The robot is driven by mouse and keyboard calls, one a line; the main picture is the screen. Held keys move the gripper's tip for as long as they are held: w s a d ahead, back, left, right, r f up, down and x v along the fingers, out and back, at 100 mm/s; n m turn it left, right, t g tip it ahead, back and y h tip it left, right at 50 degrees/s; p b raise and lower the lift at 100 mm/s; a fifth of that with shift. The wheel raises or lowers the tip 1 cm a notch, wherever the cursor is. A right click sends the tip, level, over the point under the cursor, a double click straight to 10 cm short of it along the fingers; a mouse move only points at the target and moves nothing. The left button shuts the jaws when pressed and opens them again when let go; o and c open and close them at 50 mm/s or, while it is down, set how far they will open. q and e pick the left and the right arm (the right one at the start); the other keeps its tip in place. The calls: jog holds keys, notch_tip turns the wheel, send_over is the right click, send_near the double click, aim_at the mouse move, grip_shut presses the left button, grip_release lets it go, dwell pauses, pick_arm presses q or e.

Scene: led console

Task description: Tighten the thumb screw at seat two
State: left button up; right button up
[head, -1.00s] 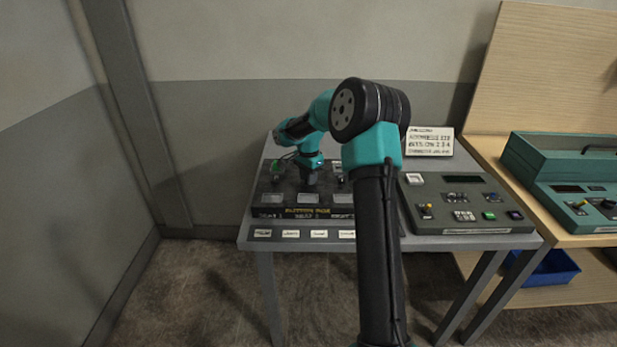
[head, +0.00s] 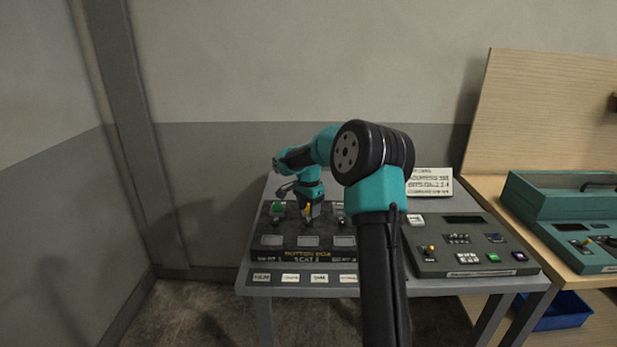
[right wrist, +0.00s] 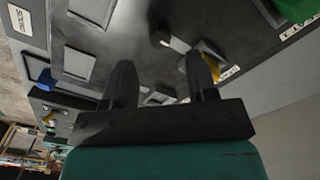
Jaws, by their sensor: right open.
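The dark button box (head: 290,253) stands on the left of the grey table, with a row of pale plates and seat labels at its front. My right gripper (head: 309,212) is over the middle of the box, pointing down, beside a small yellow part. In the right wrist view its two fingers (right wrist: 162,75) are apart with nothing seen between their tips. A small round grey knob (right wrist: 160,38) on the panel lies beyond the gap; I cannot tell whether it is the thumb screw. A yellow part (right wrist: 187,66) shows behind one finger. My left gripper is out of view.
A green-grey console (head: 470,245) with small buttons stands right of the box. A sign card (head: 430,181) stands behind it. A green button (head: 277,208) is at the box's back left. A teal case (head: 560,205) is on the wooden bench at far right.

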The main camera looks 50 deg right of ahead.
aim_at(308, 222)
notch_tip(308, 222, up, 13)
dwell(0.3)
jog(key=shift+f, duration=0.1)
dwell(0.4)
